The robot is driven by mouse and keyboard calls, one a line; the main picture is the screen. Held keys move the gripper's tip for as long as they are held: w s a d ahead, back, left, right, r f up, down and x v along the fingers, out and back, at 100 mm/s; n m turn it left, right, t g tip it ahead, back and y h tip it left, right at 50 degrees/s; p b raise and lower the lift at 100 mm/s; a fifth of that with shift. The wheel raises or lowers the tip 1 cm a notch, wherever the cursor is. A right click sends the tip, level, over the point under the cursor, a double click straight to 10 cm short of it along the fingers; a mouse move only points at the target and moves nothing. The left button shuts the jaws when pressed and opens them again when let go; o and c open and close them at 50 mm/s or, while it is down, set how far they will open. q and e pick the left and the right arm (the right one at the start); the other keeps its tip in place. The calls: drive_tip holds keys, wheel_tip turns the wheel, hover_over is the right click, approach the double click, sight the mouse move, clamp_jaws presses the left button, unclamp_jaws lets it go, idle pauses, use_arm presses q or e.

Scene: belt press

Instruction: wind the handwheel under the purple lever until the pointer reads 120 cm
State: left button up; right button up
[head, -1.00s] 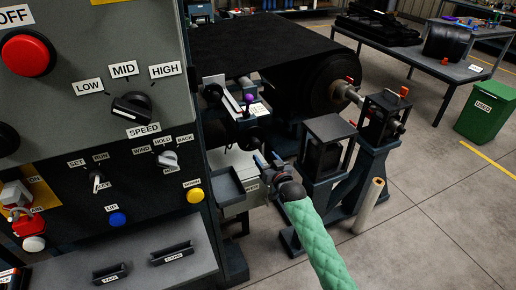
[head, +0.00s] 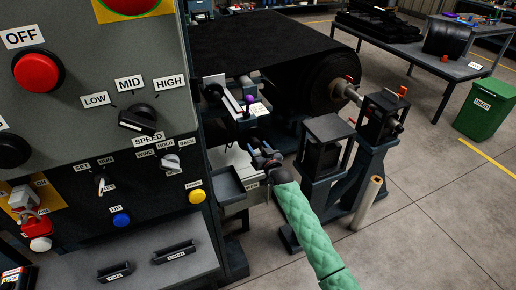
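The purple lever (head: 249,99) stands upright on the machine beside the belt roll, right of the control cabinet. Dark parts sit below it; the handwheel cannot be made out clearly among them. A small pale plate with markings (head: 260,109) is just right of the lever; the pointer and its reading are too small to tell. My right gripper (head: 257,148), at the end of the green-sleeved arm, is below the lever, with its fingers apart and nothing seen between them. Whether it touches anything is unclear. My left gripper is not in view.
The control cabinet (head: 60,110) with knobs and buttons fills the left. A grey open tray (head: 231,186) is left of my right gripper. Dark roll stands (head: 324,160) are close on its right. A green bin (head: 485,108) stands far right on open floor.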

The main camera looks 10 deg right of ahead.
drive_tip(key=c, duration=0.8)
